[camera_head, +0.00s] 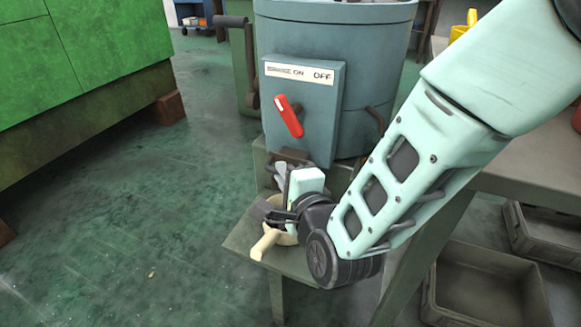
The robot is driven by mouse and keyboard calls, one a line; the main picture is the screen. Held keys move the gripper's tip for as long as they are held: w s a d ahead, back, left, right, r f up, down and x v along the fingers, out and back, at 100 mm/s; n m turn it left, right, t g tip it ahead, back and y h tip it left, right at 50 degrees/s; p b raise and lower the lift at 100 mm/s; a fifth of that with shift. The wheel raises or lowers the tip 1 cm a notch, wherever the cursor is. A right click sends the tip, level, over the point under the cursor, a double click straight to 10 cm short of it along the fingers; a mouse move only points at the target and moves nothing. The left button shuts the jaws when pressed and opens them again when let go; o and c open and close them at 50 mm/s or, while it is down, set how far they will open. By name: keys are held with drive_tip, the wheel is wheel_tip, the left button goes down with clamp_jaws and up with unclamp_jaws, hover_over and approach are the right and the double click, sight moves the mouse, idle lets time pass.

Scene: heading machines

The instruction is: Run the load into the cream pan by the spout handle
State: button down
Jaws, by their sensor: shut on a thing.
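The cream pan (265,244) sits on a small grey-green shelf below the drum. Its stub handle points to the front left, and most of its bowl is hidden by my gripper. My gripper (274,208) is just above the pan, under the drum's front. Its dark jaws are shut on what looks like the spout handle (282,176), a grey lever rising beside them. The grip itself is partly hidden. The brown spout (291,156) shows at the drum's base. I cannot see inside the pan or any load.
The blue-grey drum (370,60) carries a switch box (310,88) marked ON and OFF, with a red lever (288,116) leaning up-left. A bench (535,165) stands right, with grey crates (490,285) below. A green machine (80,50) is at left. The floor between is open.

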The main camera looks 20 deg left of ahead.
drive_tip(key=c, duration=1.8)
unclamp_jaws()
drive_tip(key=shift+o, duration=0.2)
drive_tip(key=p+v, duration=1.2)
drive_tip(key=v, duration=0.5)
drive_tip(key=shift+d+p, duration=0.2)
drive_tip(key=shift+p, duration=0.15)
drive_tip(key=shift+s, duration=0.1)
